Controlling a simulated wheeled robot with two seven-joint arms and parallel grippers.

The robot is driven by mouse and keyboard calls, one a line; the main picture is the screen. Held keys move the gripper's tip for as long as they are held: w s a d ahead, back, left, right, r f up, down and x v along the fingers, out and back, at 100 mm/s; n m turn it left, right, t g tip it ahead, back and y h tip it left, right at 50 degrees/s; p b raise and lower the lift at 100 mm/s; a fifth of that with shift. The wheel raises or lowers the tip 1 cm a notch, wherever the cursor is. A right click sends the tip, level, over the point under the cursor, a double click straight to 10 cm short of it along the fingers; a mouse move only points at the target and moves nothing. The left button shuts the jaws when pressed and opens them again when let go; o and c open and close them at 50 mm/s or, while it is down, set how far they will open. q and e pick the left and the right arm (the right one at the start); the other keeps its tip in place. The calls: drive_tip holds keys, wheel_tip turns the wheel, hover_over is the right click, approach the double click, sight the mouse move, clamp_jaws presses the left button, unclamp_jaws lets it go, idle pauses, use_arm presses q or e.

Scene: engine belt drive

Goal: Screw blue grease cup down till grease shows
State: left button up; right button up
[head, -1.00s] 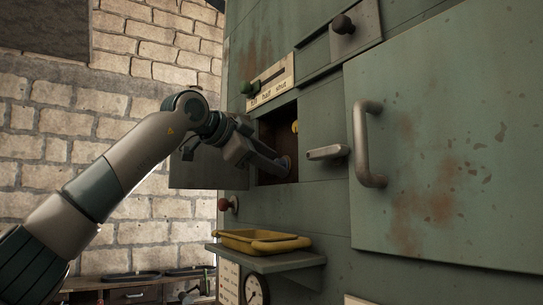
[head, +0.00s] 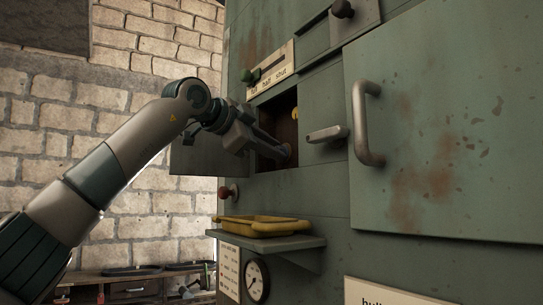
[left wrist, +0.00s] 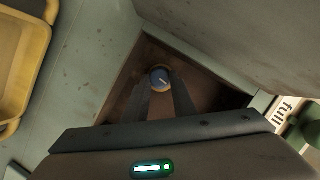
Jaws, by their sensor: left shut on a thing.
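The blue grease cup (left wrist: 160,77) shows in the left wrist view as a small round blue knob with a pale line on its face, inside a dark recess. My left gripper (left wrist: 161,88) reaches into this recess and is shut on the cup, one finger on either side. In the head view my left gripper (head: 284,152) enters the open square recess (head: 277,113) in the green cabinet; the cup is mostly hidden there. No grease can be made out. My right gripper is not in view.
An open flap (head: 205,150) hangs left of the recess. A yellow tray (head: 262,227) sits on a shelf below it. A lever (head: 327,134) and a large door handle (head: 368,125) stick out to the right. A slider with a green knob (head: 247,76) is above.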

use_arm(q)
drive_tip(key=shift+s+d+f+m+t+b, duration=0.15)
drive_tip(key=shift+m+t+b, duration=0.4)
drive_tip(key=shift+m+b, duration=1.05)
drive_tip(key=shift+w+f+m+t+b, duration=0.15)
drive_tip(key=shift+m+t+b, duration=0.55)
drive_tip(key=shift+b, duration=1.55)
drive_tip(key=shift+s, duration=0.1)
drive_tip(key=o, duration=1.1)
drive_tip(key=shift+c, duration=0.2)
drive_tip(key=shift+s, duration=0.15)
